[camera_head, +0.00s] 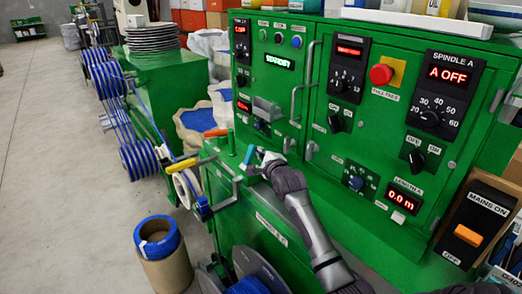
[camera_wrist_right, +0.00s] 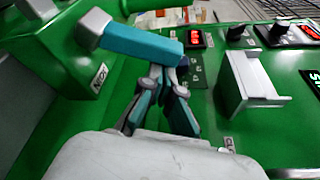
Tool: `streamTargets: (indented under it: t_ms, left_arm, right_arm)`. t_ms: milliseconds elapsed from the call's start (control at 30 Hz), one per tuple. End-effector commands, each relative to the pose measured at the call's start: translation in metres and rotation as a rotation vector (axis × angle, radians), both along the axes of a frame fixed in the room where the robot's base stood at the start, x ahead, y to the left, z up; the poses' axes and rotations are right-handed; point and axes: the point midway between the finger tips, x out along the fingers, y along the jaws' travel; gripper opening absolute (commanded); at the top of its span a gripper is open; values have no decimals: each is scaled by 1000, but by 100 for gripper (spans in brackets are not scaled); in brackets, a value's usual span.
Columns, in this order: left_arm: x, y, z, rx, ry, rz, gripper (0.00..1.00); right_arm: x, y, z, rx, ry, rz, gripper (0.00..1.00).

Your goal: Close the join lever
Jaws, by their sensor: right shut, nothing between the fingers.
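The join lever (camera_wrist_right: 140,42) has a teal grip and a pale grey end block, and lies across the upper left of the right wrist view, above a small label on the green cabinet. In the head view its teal grip (camera_head: 248,155) sticks up at a tilt over the green cabinet top. My right gripper (camera_head: 264,156) is just to the right of it. In the wrist view the gripper (camera_wrist_right: 168,88) is shut and empty, its tips close under the grip's right end. I cannot tell whether they touch. My left gripper is not in view.
A grey bracket (camera_wrist_right: 250,85) stands on the green panel right of the gripper. The tall green control cabinet (camera_head: 313,110) with knobs and displays rises behind. An orange handle (camera_head: 215,132) and a yellow handle (camera_head: 183,165) are to the left. Open floor (camera_head: 50,150) lies further left.

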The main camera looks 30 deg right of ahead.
Motion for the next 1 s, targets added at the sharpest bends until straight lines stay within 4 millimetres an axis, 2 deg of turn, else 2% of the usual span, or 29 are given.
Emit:
streamTargets:
  t_ms: [133,467,767,1000]
  left_arm:
    - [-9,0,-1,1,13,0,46]
    - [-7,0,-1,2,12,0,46]
    - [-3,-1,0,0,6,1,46]
    - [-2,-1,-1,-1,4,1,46]
  right_arm:
    - [0,0,0,0,0,0,0]
    - [0,1,1,-17,-2,0,0]
    - [0,8,5,-112,-10,1,0]
    - [-1,18,10,-277,-25,1,0]
